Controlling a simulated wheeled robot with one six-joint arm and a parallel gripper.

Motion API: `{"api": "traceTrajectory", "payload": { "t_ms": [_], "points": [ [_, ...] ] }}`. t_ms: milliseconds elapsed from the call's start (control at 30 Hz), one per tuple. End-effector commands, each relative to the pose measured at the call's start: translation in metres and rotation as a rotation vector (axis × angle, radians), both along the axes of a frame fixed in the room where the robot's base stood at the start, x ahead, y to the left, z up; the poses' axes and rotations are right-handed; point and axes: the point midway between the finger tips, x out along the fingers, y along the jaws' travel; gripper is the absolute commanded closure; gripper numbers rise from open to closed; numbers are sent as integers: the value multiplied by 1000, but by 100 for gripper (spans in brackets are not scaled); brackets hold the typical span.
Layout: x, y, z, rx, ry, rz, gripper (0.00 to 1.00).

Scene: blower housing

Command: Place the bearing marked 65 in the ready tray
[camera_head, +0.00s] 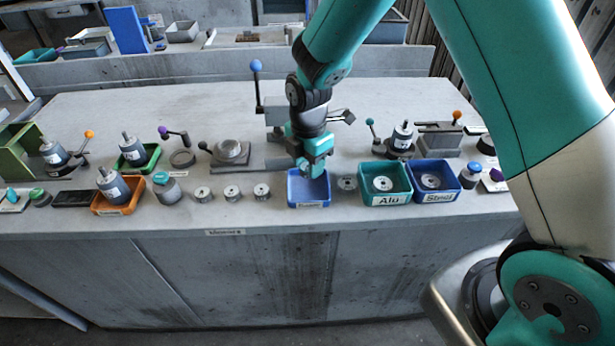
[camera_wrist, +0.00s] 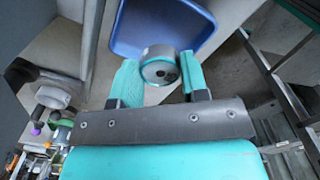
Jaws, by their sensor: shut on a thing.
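My gripper (camera_head: 311,172) points down over the small blue tray (camera_head: 309,204) at the front middle of the bench. In the wrist view my gripper (camera_wrist: 160,80) is shut on a short round metal bearing (camera_wrist: 160,66), held between two teal fingers. Its end face has dark spots and a teal ring; no number is readable on it. The blue tray (camera_wrist: 125,30) also shows in the wrist view, behind the bearing. The tray's front label is too small to read. In the head view the gripper hides the held bearing.
Several similar metal cylinders (camera_head: 232,193) stand left of the tray, and another (camera_head: 347,184) stands right of it. The teal "Alu" bin (camera_head: 386,201) and blue "Steel" bin (camera_head: 437,197) each hold a round part. A lever fixture (camera_head: 257,90) stands behind.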

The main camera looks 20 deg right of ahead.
Motion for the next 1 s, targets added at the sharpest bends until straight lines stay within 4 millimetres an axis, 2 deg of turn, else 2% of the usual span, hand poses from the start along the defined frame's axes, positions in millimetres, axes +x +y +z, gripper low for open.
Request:
{"api": "traceTrajectory", "payload": {
  "t_ms": [433, 833, 867, 967, 1000],
  "points": [
    [0, 2, -53, 0, 0, 2, 92],
    [0, 2, -61, 1, -2, 2, 92],
    [1, 2, -61, 1, -2, 1, 57],
    [0, 2, -60, 1, -2, 1, 34],
    [0, 2, -60, 1, -2, 1, 34]
  ]
}}
